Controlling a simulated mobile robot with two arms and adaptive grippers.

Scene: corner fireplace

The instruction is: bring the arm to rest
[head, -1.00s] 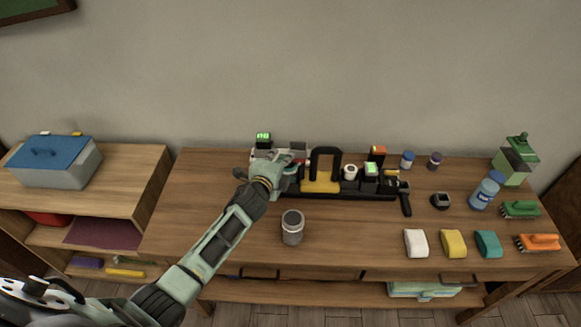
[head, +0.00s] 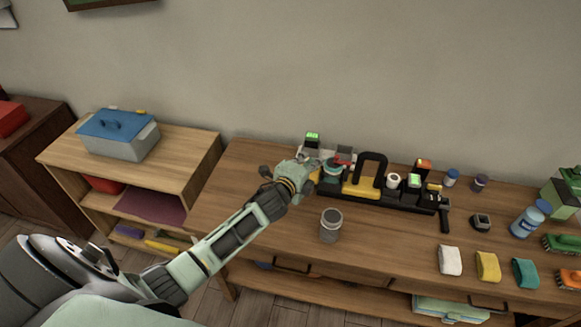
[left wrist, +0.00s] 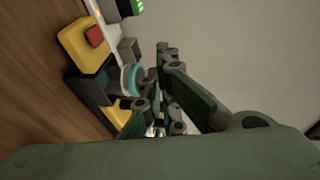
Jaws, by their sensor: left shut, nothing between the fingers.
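My left arm reaches in from the lower left of the head view. My left gripper (head: 312,172) is shut and empty. It is at the left part of a black tool caddy (head: 400,200) on the wooden table, close to a red and teal item (head: 341,161); I cannot tell if they touch. In the left wrist view the fingers (left wrist: 160,98) are close together, with a teal ring-like part (left wrist: 132,79) and a yellow block (left wrist: 84,43) to their left. My right gripper is not in view.
A grey jar (head: 331,227) stands in front of the caddy. Sponges, including a yellow one (head: 487,266), a blue bottle (head: 529,220) and brushes are at the right. A lower shelf unit (head: 185,148) with a blue-lidded box (head: 118,135) stands left. Bare tabletop lies around the jar.

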